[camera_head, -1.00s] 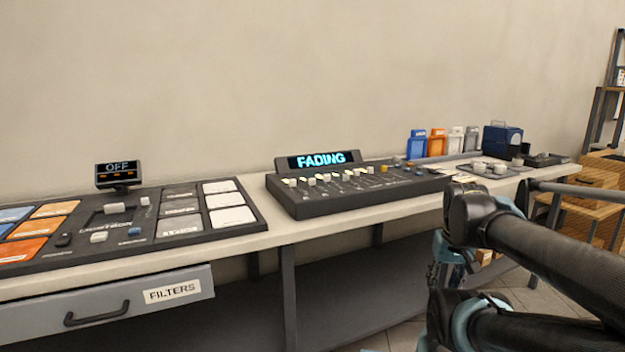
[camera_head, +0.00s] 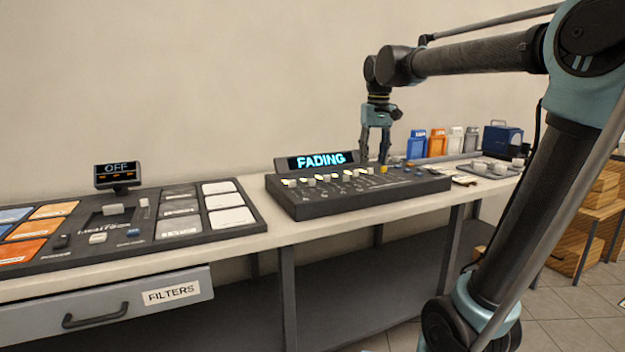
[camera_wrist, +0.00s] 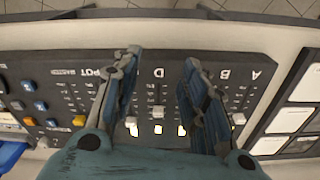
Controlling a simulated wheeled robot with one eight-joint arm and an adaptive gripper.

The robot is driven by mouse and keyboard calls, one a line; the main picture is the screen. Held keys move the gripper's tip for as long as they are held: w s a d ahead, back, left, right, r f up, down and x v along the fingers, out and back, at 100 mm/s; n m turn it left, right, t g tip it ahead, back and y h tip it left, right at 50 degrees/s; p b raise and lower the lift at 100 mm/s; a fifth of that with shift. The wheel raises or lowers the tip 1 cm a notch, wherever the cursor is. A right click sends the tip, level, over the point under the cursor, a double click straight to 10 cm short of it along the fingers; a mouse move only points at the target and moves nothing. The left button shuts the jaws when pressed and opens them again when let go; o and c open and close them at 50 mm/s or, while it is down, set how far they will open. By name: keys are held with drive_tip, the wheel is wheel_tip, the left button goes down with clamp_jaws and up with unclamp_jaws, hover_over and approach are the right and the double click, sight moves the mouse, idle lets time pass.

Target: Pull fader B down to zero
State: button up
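The dark fader desk (camera_head: 355,200) stands on the bench, with its faders in a row. In the wrist view the desk (camera_wrist: 160,90) appears upside down, with label B (camera_wrist: 227,75) right of centre and label A (camera_wrist: 255,75) farther right. The fader under label D (camera_wrist: 158,112) shows between my fingers. A white cap (camera_wrist: 238,118) shows at the right; I cannot tell whether it is A's or B's. My right-hand finger hides part of the area near B. My gripper (camera_head: 375,160) is open and empty above the desk's far right part; the wrist view shows its spread fingers (camera_wrist: 160,62).
A yellow knob (camera_head: 383,169) is close below my gripper. A filter panel (camera_head: 150,212) with an OFF display (camera_head: 118,174) lies left. Coloured cases (camera_head: 437,143) and a blue box (camera_head: 502,139) stand right.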

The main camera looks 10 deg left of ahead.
drive_tip(key=w+a+r+n, duration=0.1)
drive_tip(key=w+a+r, duration=0.35)
drive_tip(key=a, duration=0.45)
wheel_tip(320, 180, up, 3)
drive_tip(key=n, duration=0.1)
hover_over(312, 182)
drive_tip(key=w, duration=0.1)
drive_tip(key=shift+g, duration=0.4)
wheel_tip(312, 182, down, 17)
drive_tip(key=shift+a+f, duration=0.1)
drive_tip(key=shift+f, duration=0.05)
clamp_jaws()
